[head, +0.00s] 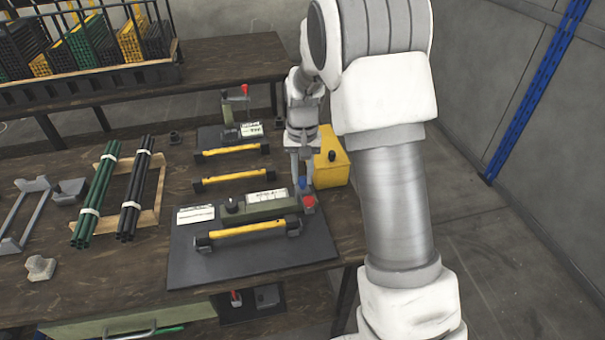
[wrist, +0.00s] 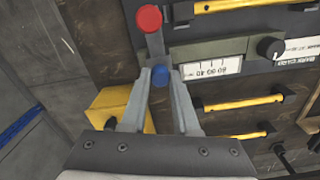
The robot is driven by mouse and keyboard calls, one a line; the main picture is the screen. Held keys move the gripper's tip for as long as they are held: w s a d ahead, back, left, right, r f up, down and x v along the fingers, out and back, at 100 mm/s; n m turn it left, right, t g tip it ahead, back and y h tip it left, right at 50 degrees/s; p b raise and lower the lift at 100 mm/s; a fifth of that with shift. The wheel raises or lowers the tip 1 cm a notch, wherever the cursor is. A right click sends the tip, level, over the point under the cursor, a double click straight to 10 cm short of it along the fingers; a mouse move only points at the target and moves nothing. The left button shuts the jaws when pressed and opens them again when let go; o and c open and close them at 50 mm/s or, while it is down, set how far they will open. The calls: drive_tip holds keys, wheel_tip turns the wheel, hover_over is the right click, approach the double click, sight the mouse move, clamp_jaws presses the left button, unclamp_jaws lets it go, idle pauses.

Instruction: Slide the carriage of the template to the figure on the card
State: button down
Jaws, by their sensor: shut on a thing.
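The template (head: 268,209) is a long green body with a white scale on top, lying on a dark mat (head: 185,262). In the wrist view the scale (wrist: 213,69) shows numbers that seem to read 80, 60, 40. A grey carriage arm (wrist: 155,45) crosses its end, with a red knob (wrist: 149,18) and a blue knob (wrist: 160,76). My gripper (head: 302,180) is at the template's right end, its fingers around the blue knob. A white card (head: 195,214) stands left of the template; its figure is too small to read. A black knob (wrist: 270,47) is at the template's other end.
A yellow bar (head: 248,230) lies in front of the template and two more (head: 233,178) behind it. A yellow box (head: 331,170) stands close right of my gripper. Green tubes (head: 97,195) and black tubes (head: 135,197) lie left.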

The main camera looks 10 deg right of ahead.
drive_tip(key=a+p, duration=0.1)
drive_tip(key=a, duration=0.6)
drive_tip(key=c, duration=0.7)
unclamp_jaws()
drive_tip(key=shift+o, duration=0.2)
wheel_tip(320, 180, up, 18)
drive_tip(key=p, duration=0.2)
drive_tip(key=shift+f+p, duration=0.25)
drive_tip(key=shift+p, duration=0.1)
